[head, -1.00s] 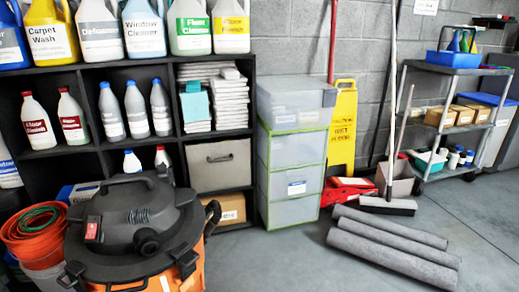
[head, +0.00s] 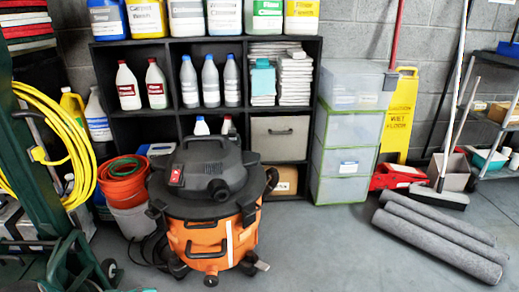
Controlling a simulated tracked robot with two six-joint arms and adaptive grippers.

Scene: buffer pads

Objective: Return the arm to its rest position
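Neither of my grippers nor my arms shows in the head view, so I cannot see what they hold or how they are posed. A stack of flat red, black and white layers (head: 27,30), which look like buffer pads, shows at the upper left edge, partly cut off by the frame.
An orange and black shop vacuum (head: 210,200) stands on the floor beside stacked buckets (head: 124,185). Behind are a black shelf (head: 316,105) and clear drawers (head: 345,150). A green wheeled frame (head: 40,170) stands left; grey rolls (head: 440,240) lie right. Front floor (head: 340,255) is clear.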

